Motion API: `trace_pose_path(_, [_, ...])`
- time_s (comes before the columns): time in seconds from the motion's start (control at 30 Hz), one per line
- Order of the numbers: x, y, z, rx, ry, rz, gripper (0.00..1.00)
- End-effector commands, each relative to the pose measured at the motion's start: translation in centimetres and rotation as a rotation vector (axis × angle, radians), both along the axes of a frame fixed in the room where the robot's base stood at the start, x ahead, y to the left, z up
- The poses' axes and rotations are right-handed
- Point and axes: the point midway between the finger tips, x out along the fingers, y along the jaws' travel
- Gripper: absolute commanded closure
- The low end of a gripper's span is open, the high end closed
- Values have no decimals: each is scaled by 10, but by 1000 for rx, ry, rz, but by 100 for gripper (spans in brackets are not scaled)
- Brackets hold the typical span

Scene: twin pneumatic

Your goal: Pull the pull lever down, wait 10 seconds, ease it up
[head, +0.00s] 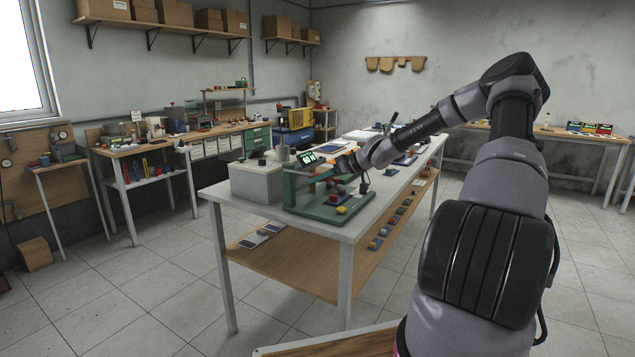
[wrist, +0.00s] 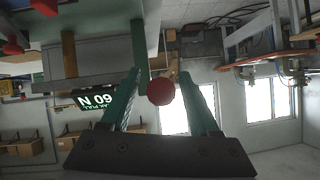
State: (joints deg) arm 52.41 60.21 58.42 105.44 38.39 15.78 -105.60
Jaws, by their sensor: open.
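The green press-like fixture (head: 318,211) stands at the near end of the white table, with a small lit display (head: 304,158) on top. My gripper (head: 338,166) is at this fixture, small and partly hidden by its frame in the head view. In the wrist view, my gripper (wrist: 163,84) is open with its two teal fingers apart. A round red knob (wrist: 160,92), seemingly the pull lever's end, lies between the fingers, with a gap at least on the right. The lever's shaft is not clear. The display (wrist: 95,100) shows partial text there, including "N 09".
A grey box (head: 257,182) stands left of the fixture on the white table (head: 352,232). A yellow piece (head: 341,210) sits on the fixture's base. Other items lie farther back. The floor left of the table is clear.

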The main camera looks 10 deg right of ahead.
Motion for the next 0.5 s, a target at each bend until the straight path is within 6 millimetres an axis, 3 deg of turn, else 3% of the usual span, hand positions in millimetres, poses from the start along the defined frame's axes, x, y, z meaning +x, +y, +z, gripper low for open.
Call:
trace_pose_path(0.23, [-28, -37, 25, -3, -2, -4, 38])
trace_pose_path(0.5, [-48, -61, 43, -2, 0, -1, 38])
